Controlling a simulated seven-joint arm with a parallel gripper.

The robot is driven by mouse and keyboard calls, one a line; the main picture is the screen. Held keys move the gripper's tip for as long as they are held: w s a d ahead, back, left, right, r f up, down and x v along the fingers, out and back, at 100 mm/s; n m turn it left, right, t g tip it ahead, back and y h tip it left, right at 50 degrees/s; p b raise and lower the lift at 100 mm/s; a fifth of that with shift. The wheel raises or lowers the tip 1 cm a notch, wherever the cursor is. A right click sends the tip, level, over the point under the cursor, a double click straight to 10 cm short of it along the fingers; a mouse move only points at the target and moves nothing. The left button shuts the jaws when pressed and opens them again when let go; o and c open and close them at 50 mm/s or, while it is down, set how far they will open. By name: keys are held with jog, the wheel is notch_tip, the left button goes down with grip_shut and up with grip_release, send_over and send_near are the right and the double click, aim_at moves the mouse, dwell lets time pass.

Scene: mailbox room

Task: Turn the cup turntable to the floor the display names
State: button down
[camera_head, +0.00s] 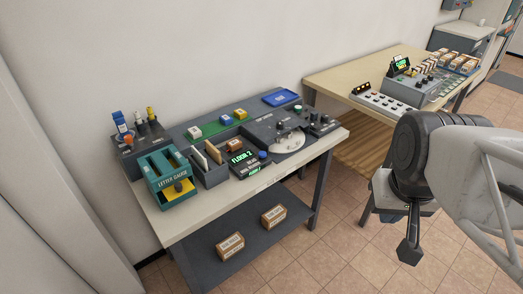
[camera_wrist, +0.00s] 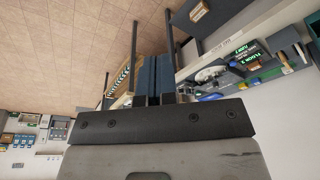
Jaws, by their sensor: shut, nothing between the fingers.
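The display (camera_head: 241,157) on the near bench shows FLOOR 2 in green letters. The round pale turntable (camera_head: 287,142) sits in a dark grey unit to its right, with a dark knob part above it. Floor marks on the turntable are too small to read. In the wrist view, which looks upside down, the turntable (camera_wrist: 210,73) and green-lit text (camera_wrist: 262,75) show right of the fingers. My gripper (camera_head: 409,252) is shut and empty, pointing down over the floor right of the bench, well apart from the turntable. Its blue-grey fingers (camera_wrist: 152,78) touch each other.
A teal letter gauge (camera_head: 171,178), a grey file holder (camera_head: 208,167) and a pen stand (camera_head: 139,140) stand left of the display. A blue tray (camera_head: 280,97) lies behind. A second bench (camera_head: 345,82) with a control console is at the right. Floor between is clear.

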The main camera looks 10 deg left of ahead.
jog(key=c, duration=1.5)
grip_release()
jog(key=shift+c, duration=0.2)
jog(key=o, duration=0.5)
jog(key=shift+w+r, duration=0.25)
jog(key=shift+w, duration=0.2)
jog(key=shift+o, duration=1.3)
jog(key=w+a+r, duration=0.1)
jog(key=w, duration=0.7)
jog(key=w+a+r, duration=0.2)
jog(key=w, duration=0.7)
jog(key=shift+r+g, duration=0.3)
jog(key=shift+g, duration=0.1)
jog(key=g, duration=0.2)
send_over(280, 122)
jog(key=f, duration=1.2)
jog(key=s+f, duration=0.1)
jog(key=f, duration=0.6)
jog(key=shift+d, duration=0.2)
jog(key=shift+w+a+f, duration=0.2)
jog(key=shift+w+f, duration=0.05)
jog(key=shift+w, duration=0.1)
jog(key=shift+f, duration=0.1)
